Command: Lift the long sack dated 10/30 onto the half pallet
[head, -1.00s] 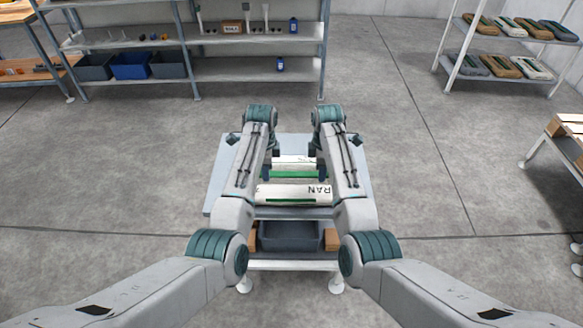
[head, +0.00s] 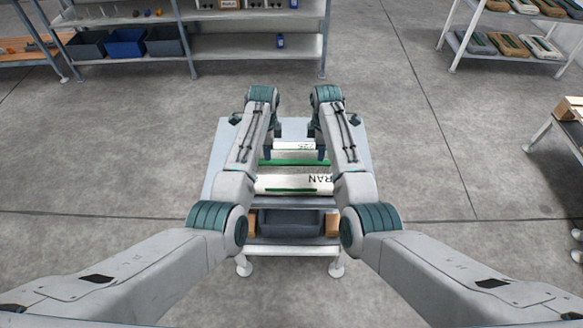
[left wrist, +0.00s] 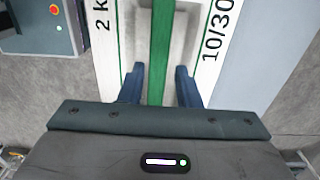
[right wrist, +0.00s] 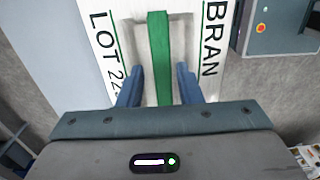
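The long white sack (head: 292,184) lies crosswise on a grey table, with a raised green strip (head: 293,162) along its middle. Its far face shows "10/30" in the left wrist view (left wrist: 215,45) and "LOT 22" in the right wrist view (right wrist: 103,55); its near face reads "BRAN". My left gripper (left wrist: 160,68) is open, its blue fingers on either side of the green strip with gaps. My right gripper (right wrist: 160,70) straddles the strip likewise, open. In the head view my forearms hide the sack's ends.
The grey table (head: 218,165) has a lower shelf with a dark bin (head: 290,222) and brown boxes. A shelf with several sacks (head: 507,44) stands at the back right. Shelving with blue and grey bins (head: 127,43) is at the back left. The floor between is clear.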

